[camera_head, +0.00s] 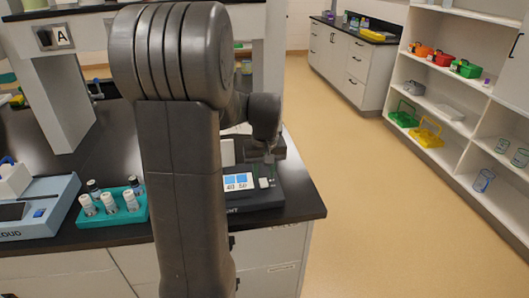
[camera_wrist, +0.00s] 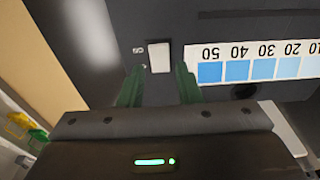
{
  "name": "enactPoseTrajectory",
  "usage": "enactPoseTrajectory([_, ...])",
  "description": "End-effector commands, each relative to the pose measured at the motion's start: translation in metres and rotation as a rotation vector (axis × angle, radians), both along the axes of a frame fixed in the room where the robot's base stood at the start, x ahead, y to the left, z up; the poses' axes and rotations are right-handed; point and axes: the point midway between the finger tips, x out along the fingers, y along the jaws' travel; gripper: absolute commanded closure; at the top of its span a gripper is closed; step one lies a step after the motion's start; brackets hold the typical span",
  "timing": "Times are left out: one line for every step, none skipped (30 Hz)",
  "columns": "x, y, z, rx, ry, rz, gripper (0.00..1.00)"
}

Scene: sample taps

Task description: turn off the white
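A small white switch (camera_head: 264,183) sits on the top of a dark device (camera_head: 258,202), beside a blue-and-white scale panel (camera_head: 238,182). In the wrist view the white switch (camera_wrist: 159,57) stands on the dark face, left of the scale (camera_wrist: 250,68) numbered 10 to 50. My gripper (camera_head: 268,158) is over the device. In the wrist view my gripper (camera_wrist: 159,75) has its two green fingers apart, with the switch visible between and just beyond their tips. Nothing is held. I cannot tell whether a finger touches the device.
A teal rack (camera_head: 112,213) with several capped vials and a pale blue device (camera_head: 38,208) stand left on the black counter (camera_head: 310,204). My arm hides the counter's middle. White shelves (camera_head: 455,110) with coloured bins stand right, across clear tan floor (camera_head: 360,200).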

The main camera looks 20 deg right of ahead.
Motion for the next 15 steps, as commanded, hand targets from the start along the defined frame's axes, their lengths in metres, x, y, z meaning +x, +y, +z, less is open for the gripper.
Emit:
enactPoseTrajectory([-0.001, 0.000, 0.013, -0.004, -0.006, 0.000, 0.69])
enactPoseTrajectory([-0.001, 0.000, 0.019, -0.004, -0.006, 0.000, 0.69])
enactPoseTrajectory([-0.003, 0.000, 0.028, -0.004, -0.006, 0.000, 0.69])
enactPoseTrajectory([-0.004, 0.000, 0.036, -0.004, -0.007, 0.000, 0.69])
enactPoseTrajectory([-0.005, 0.001, 0.043, -0.004, -0.007, 0.000, 0.69])
enactPoseTrajectory([-0.006, 0.001, 0.052, -0.003, -0.005, 0.000, 0.69])
enactPoseTrajectory([-0.007, 0.001, 0.059, -0.004, -0.006, 0.000, 0.69])
enactPoseTrajectory([-0.008, 0.001, 0.066, -0.004, -0.006, 0.000, 0.69])
enactPoseTrajectory([-0.009, 0.002, 0.074, -0.003, -0.004, 0.000, 0.69])
enactPoseTrajectory([-0.009, 0.002, 0.080, -0.003, -0.005, 0.000, 0.69])
enactPoseTrajectory([-0.010, 0.002, 0.086, -0.003, -0.004, 0.000, 0.69])
enactPoseTrajectory([-0.011, 0.002, 0.092, -0.003, -0.004, 0.000, 0.69])
enactPoseTrajectory([-0.012, 0.003, 0.096, -0.002, -0.004, 0.000, 0.69])
enactPoseTrajectory([-0.012, 0.003, 0.100, -0.003, -0.003, 0.000, 0.69])
enactPoseTrajectory([-0.013, 0.003, 0.105, -0.002, -0.004, 0.000, 0.69])
